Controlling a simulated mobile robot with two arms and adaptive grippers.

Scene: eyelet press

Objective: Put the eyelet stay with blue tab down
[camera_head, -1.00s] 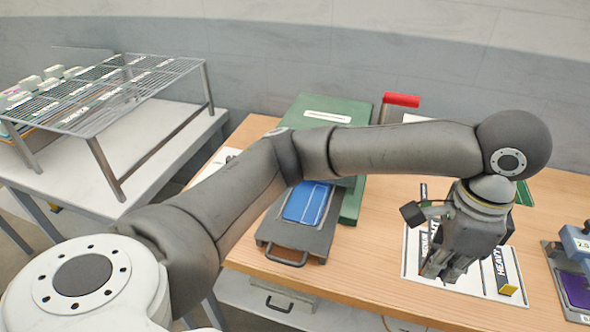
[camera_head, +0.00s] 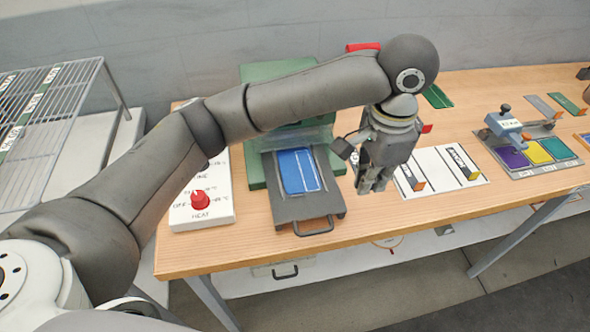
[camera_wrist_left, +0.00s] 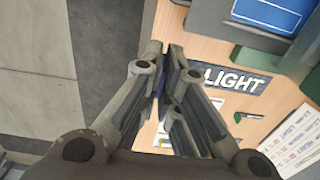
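My left gripper (camera_head: 368,186) hangs low over the table, between the press tray and the white board. In the left wrist view its fingers (camera_wrist_left: 164,82) are nearly together with a bit of blue (camera_wrist_left: 161,84) between them. A dark bar marked LIGHT (camera_wrist_left: 236,80) runs out to the right from the fingers; it appears to be the held eyelet stay with the blue tab. My right gripper is not in view.
The white board (camera_head: 438,172) holds other dark stays with yellow-orange tabs. The press has a grey tray (camera_head: 288,208) with a blue plate (camera_head: 298,171). A white panel with a red knob (camera_head: 200,199) is left. A fixture with coloured pads (camera_head: 540,153) is right.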

